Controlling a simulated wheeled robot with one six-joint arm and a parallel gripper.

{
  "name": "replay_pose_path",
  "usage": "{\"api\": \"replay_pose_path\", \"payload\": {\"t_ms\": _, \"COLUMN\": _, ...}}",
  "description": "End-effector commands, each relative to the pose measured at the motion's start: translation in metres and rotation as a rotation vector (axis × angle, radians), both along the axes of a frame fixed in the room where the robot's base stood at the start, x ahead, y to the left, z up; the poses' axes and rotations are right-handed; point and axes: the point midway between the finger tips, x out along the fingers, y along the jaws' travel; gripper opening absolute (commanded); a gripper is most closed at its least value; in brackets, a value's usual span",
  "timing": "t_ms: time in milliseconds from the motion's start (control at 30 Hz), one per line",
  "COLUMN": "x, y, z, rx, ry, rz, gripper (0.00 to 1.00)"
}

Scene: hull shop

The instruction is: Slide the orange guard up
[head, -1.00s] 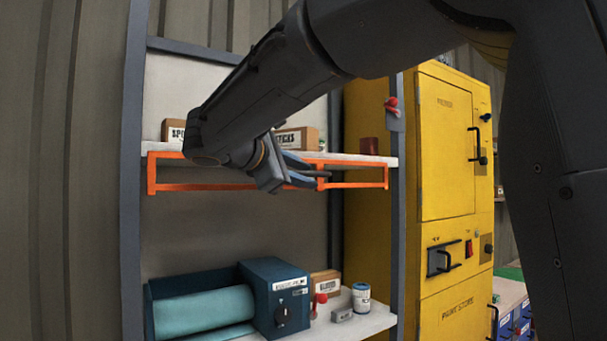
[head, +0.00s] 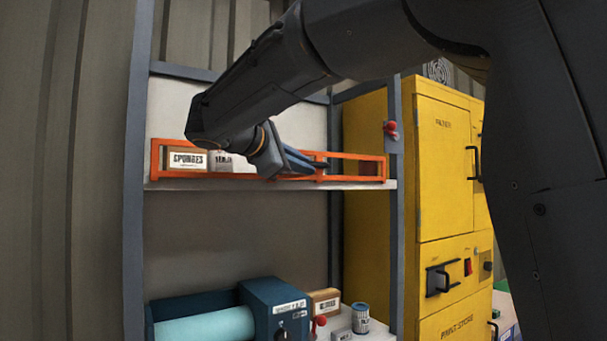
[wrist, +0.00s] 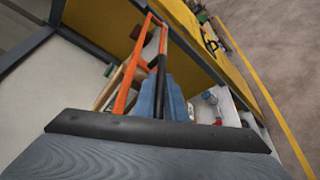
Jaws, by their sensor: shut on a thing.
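The orange guard (head: 355,179) is a long open rectangular frame running along the front of the upper shelf (head: 270,186). It stands above the shelf edge, in front of the boxes there. My gripper (head: 320,167) is shut on the guard's middle upright, right of its centre. In the wrist view the guard (wrist: 124,92) runs away from the fingers (wrist: 160,98), which close around a dark bar-like part of it. The fingers and wrist hide part of the guard's middle in the head view.
A sponges box (head: 187,161) and another labelled box stand behind the guard. A red knob (head: 391,127) is on the right post. A yellow cabinet (head: 440,200) stands at the right. The lower shelf holds a blue roll unit (head: 273,300), a small box and a can (head: 360,319).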

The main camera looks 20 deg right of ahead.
Motion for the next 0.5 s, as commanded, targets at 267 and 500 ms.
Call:
{"api": "replay_pose_path", "payload": {"t_ms": 267, "x": -0.0001, "y": 0.0002, "z": 0.0084, "rx": 0.001, "ry": -0.005, "rz": 0.001, "gripper": 0.0}}
{"api": "replay_pose_path", "payload": {"t_ms": 500, "x": -0.0002, "y": 0.0, "z": 0.0097, "rx": 0.0, "ry": -0.007, "rz": 0.002, "gripper": 0.29}}
